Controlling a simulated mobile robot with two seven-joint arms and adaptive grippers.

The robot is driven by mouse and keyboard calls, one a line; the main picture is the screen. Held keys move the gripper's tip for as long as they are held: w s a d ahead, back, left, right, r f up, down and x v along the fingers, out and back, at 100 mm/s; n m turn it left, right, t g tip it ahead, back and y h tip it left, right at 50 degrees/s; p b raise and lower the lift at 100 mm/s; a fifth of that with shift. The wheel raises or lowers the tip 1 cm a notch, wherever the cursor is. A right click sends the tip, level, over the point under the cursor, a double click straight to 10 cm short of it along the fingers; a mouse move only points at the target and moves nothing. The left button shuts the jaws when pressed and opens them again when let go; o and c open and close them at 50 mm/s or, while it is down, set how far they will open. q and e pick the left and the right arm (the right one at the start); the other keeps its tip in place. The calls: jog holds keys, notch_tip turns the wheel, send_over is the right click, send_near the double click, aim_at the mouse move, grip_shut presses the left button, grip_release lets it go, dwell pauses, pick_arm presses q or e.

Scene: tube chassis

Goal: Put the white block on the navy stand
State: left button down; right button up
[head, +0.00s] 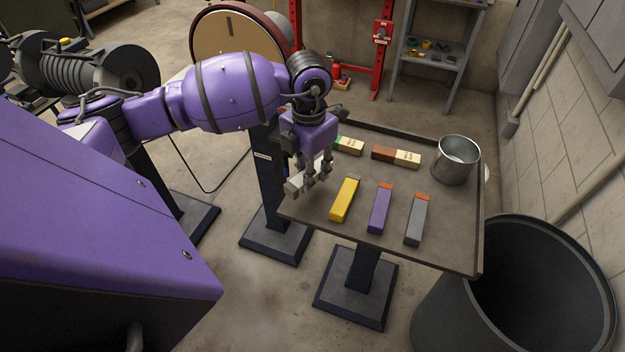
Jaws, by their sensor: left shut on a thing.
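My left gripper (313,177) reaches down from above at the left edge of the table. It is shut on the white block (294,187), which is partly hidden by the fingers. I cannot tell whether the block touches the tabletop. A dark navy upright stand (270,190) with a square foot rises just left of the table, below and behind my left gripper. My arm and gripper cover its upper part. My right gripper is not in view.
The table (440,248) carries yellow (344,201), purple (379,211) and grey (416,222) blocks, a brown-and-cream block (396,157), a green-and-cream block (349,146) and a metal pot (455,160). A dark bin (450,310) stands at right. A dark pedestal (362,285) supports the table.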

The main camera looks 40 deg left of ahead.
pick_arm(q)
jog(key=shift+w+f, duration=0.55)
jog(key=shift+f, duration=1.5)
jog(key=shift+f, duration=0.15)
jog(key=c, duration=1.4)
grip_release()
notch_tip(320, 180, up, 12)
jog(key=shift+r, duration=0.15)
